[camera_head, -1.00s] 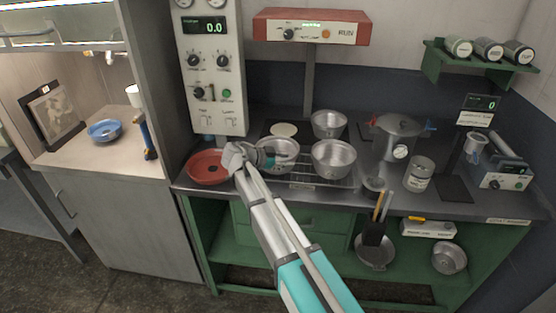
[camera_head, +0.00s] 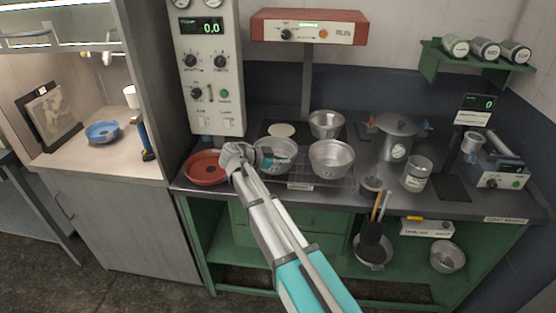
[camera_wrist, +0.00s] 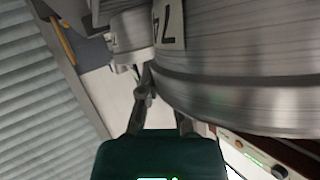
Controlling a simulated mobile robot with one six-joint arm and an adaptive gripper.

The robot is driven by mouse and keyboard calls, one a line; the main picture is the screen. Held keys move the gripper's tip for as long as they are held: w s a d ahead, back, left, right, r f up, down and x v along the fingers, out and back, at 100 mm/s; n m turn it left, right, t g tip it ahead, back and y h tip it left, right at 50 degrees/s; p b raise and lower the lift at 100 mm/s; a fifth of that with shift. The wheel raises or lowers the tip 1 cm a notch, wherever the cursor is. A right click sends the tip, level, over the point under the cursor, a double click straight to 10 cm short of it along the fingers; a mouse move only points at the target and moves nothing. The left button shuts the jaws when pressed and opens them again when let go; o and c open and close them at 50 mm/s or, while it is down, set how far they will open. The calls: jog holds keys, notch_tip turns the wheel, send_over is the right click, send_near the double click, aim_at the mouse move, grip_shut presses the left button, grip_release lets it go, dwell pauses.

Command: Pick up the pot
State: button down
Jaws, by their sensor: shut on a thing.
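A silver metal pot (camera_head: 281,168) is at the left of the group of pots on the counter (camera_head: 335,197). My gripper (camera_head: 264,157) is at this pot's left side, and its jaws are shut on the pot's wall. In the wrist view, the gripper (camera_wrist: 162,98) has a finger on either side of the metal wall. The curved side of a large metal pot (camera_wrist: 240,85) with a dark-marked label fills the right there. The exact contact and the pot's base are hidden, so I cannot tell if it is lifted.
Two more metal pots (camera_head: 331,160) (camera_head: 326,124) stand close on the right and behind. A red pan (camera_head: 204,168) is at the left, near the control panel (camera_head: 209,70). A lidded pot (camera_head: 396,135) and a can (camera_head: 416,176) stand further right. A red-topped unit (camera_head: 312,27) hangs above.

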jog(key=shift+r, duration=0.2)
notch_tip(320, 180, up, 3)
jog(key=p, duration=0.3)
jog(key=shift+f, duration=0.15)
jog(key=s+a+r+p, duration=0.1)
jog(key=s+r+p, duration=0.9)
jog(key=s, duration=0.4)
jog(key=shift+a, duration=0.4)
dwell(0.4)
